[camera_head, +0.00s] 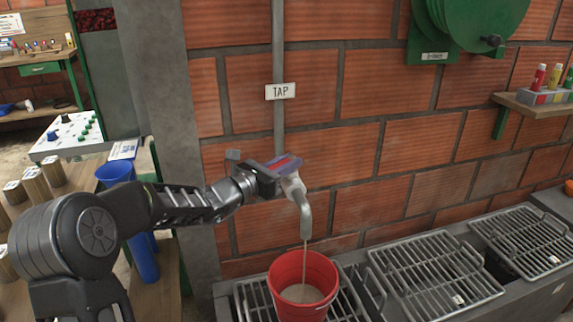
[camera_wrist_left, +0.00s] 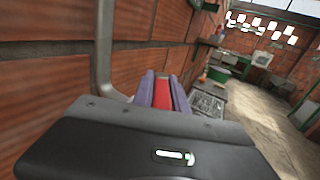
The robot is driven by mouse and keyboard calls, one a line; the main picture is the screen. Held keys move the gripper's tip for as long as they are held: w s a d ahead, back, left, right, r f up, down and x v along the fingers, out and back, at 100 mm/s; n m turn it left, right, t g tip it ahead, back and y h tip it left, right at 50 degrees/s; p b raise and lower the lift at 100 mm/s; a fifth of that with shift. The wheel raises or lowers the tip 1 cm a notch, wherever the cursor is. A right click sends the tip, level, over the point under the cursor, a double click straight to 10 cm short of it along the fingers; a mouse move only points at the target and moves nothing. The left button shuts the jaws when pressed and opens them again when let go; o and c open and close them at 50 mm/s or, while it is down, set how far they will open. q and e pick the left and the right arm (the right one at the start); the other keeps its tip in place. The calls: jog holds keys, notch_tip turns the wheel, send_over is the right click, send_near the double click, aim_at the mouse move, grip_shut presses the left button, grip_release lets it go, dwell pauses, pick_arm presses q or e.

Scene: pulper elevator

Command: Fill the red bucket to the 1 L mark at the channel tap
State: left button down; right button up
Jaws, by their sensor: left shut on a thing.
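The red bucket (camera_head: 304,286) stands upright on a metal grate (camera_head: 352,300) under the channel tap (camera_head: 303,207). A thin stream runs from the spout into it, and greyish liquid shows inside. I cannot read a 1 L mark from here. My left gripper (camera_head: 285,165) is at the top of the tap, shut on the tap's red handle (camera_head: 287,162). In the left wrist view the red handle (camera_wrist_left: 179,97) shows between the purple-grey fingers. My right gripper is in neither view.
A TAP sign (camera_head: 280,91) hangs on the brick wall above. More metal grates (camera_head: 436,275) lie to the right along the channel. A shelf with bottles (camera_head: 545,98) is at the right. A blue bucket (camera_head: 114,174) and several wooden cylinders (camera_head: 36,184) are at the left.

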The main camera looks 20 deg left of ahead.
pick_arm(q)
jog(key=c, duration=1.3)
grip_release()
jog(key=shift+s, duration=0.1)
jog(key=v, duration=0.7)
jog(key=shift+s+a, duration=0.1)
jog(key=shift+s, duration=0.2)
